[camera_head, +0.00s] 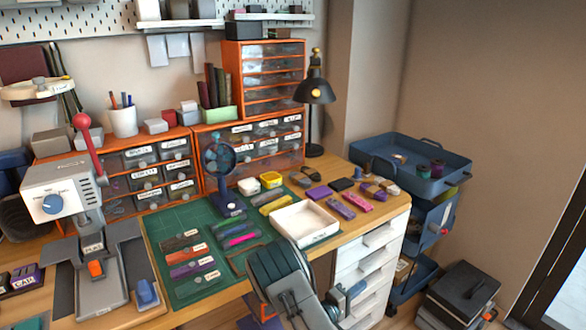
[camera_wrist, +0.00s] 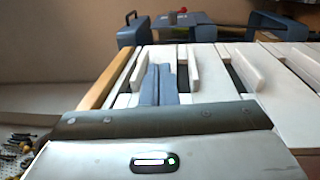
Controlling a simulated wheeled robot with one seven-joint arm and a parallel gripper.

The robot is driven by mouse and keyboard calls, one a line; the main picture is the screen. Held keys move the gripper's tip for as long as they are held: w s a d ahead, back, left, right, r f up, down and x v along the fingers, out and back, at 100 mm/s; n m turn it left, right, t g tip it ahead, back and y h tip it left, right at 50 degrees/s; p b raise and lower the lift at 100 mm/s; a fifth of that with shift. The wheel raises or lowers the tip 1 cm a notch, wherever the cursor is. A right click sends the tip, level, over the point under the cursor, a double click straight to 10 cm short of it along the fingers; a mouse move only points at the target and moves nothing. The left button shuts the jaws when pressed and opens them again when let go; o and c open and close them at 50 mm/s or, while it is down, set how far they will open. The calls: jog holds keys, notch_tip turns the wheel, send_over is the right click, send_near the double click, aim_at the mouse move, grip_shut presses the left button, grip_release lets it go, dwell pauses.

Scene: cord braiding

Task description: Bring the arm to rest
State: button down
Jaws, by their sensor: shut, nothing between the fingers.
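My gripper (camera_wrist: 158,84) shows in the wrist view as two blue-grey fingers lying side by side, shut with nothing between them. Beyond them is the white drawer unit (camera_wrist: 215,75) with its long handles. In the head view my arm folds at the bottom middle, in front of the desk edge. My gripper (camera_head: 356,291) is low beside the front of the white drawers (camera_head: 365,262), below the desk top. Whether it touches the drawer fronts cannot be told. My arm hides part of the desk's front edge.
The desk top holds a green cutting mat (camera_head: 165,225) with cords, an empty white tray (camera_head: 304,222), a small blue fan-like device (camera_head: 219,165) and a lever press (camera_head: 60,190). A blue trolley (camera_head: 410,160) stands right of the desk. Dark boxes (camera_head: 465,290) lie on the floor.

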jog(key=s+d+r+m+g+y+p, duration=0.2)
jog(key=s+d+r+m+g+p, duration=0.15)
jog(key=s+r+g, duration=0.6)
jog(key=s+d+r+m+g+y+p, duration=0.2)
jog(key=s+r+m+g+y+p, duration=0.25)
jog(key=r, duration=1.05)
jog(key=s+a+r+t+y+p, duration=0.3)
jog(key=s+a+r+y+p, duration=0.1)
jog(key=s+r, duration=0.4)
jog(key=s+a+r+t+y+p, duration=0.2)
jog(key=s+a+r+y+p, duration=0.3)
jog(key=s+r, duration=0.3)
notch_tip(320, 180, up, 4)
jog(key=shift+s+a+f+n+t+p, duration=0.25)
jog(key=shift+a+n+t+p, duration=0.15)
jog(key=shift+a+p, duration=0.15)
